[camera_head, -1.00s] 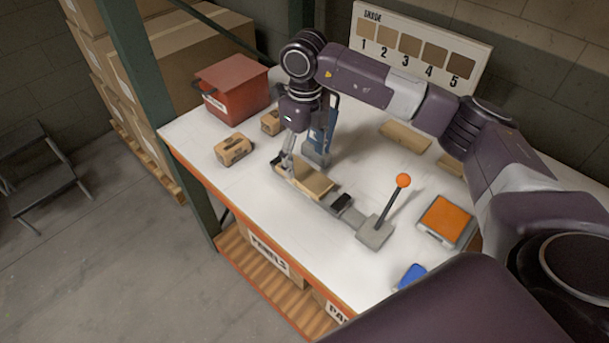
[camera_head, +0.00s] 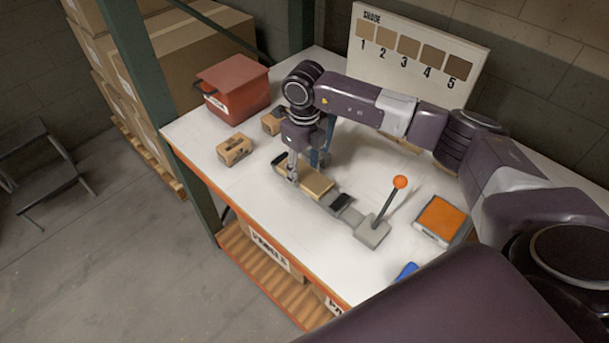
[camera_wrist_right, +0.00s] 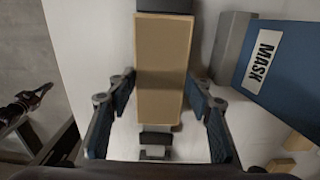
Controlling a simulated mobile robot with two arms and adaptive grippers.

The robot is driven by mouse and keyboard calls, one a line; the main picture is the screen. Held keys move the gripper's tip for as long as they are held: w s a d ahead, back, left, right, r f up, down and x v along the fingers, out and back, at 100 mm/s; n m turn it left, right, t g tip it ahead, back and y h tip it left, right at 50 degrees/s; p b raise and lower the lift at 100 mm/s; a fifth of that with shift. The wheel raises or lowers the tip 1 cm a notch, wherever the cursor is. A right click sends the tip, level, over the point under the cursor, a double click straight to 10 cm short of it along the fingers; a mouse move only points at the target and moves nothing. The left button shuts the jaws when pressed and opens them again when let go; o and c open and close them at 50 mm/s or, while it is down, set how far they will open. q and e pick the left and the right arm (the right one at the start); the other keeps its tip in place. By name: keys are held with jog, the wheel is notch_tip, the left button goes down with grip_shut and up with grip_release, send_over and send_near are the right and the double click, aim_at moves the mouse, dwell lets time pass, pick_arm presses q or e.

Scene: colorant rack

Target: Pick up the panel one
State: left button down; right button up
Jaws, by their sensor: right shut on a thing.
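A tan rectangular panel (camera_head: 313,183) lies in the grey lever device (camera_head: 372,231) on the white table. In the right wrist view the panel (camera_wrist_right: 160,70) runs upright through the middle, with dark parts at both ends. My right gripper (camera_head: 291,168) is at the panel's far left part in the head view, pointing down. Its two blue-padded fingers (camera_wrist_right: 161,88) stand on either side of the panel and are shut on it. The panel appears still seated in the device.
A blue holder marked MASK (camera_wrist_right: 262,58) stands close to the right gripper. A red bin (camera_head: 238,88), small cartons (camera_head: 233,150), an orange-topped block (camera_head: 440,218) and an upright lever with an orange ball (camera_head: 400,182) share the table. The shade board (camera_head: 415,48) stands behind.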

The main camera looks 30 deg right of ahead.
jog(key=shift+c, duration=1.1)
jog(key=shift+r, duration=0.2)
